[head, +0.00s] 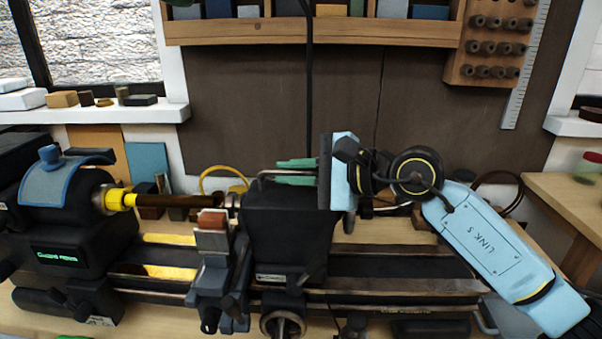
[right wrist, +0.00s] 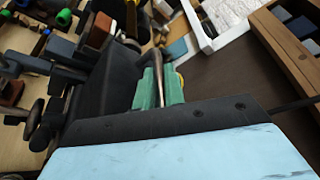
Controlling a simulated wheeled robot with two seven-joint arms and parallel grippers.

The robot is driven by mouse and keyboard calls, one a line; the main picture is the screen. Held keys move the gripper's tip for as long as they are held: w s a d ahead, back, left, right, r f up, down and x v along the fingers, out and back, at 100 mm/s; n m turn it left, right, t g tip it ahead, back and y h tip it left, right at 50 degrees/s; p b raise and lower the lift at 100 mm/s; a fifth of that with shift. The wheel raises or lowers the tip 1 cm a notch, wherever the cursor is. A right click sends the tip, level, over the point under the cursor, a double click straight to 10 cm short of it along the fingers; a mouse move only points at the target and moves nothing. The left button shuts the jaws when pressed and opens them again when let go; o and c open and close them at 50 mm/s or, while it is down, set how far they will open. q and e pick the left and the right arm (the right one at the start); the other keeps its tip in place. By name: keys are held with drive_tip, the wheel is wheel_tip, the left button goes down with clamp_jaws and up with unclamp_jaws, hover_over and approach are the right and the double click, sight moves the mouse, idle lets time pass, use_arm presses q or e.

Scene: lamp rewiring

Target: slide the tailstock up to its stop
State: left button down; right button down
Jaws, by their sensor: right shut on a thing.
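The black tailstock (head: 288,228) sits on the metal bed rails of the lathe, right of the tool post. Its bent metal lever (head: 266,174) rises at the top. My right gripper (head: 293,172) comes in from the right and its green fingers are shut on this lever, above the tailstock. In the right wrist view the lever (right wrist: 158,68) runs between the green fingers (right wrist: 158,90). A brown rod (head: 180,201) reaches from the yellow chuck (head: 120,200) to near the tailstock's left side. I cannot make out the stop. My left gripper is not in view.
The black headstock (head: 60,215) stands at the left. A tool post with a reddish block (head: 212,220) stands close to the tailstock's left front. The bed rails (head: 410,288) extend to the right. A yellow cable loop (head: 222,170) lies behind. A wooden shelf (head: 240,32) hangs above.

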drive_tip(key=shift+a, duration=0.1)
drive_tip(key=c, duration=1.5)
unclamp_jaws()
drive_tip(key=shift+a, duration=0.2)
drive_tip(key=shift+d, duration=0.1)
drive_tip(key=shift+d, duration=0.2)
drive_tip(key=b+v, duration=0.2)
drive_tip(key=v, duration=1.1)
drive_tip(key=shift+s, duration=0.1)
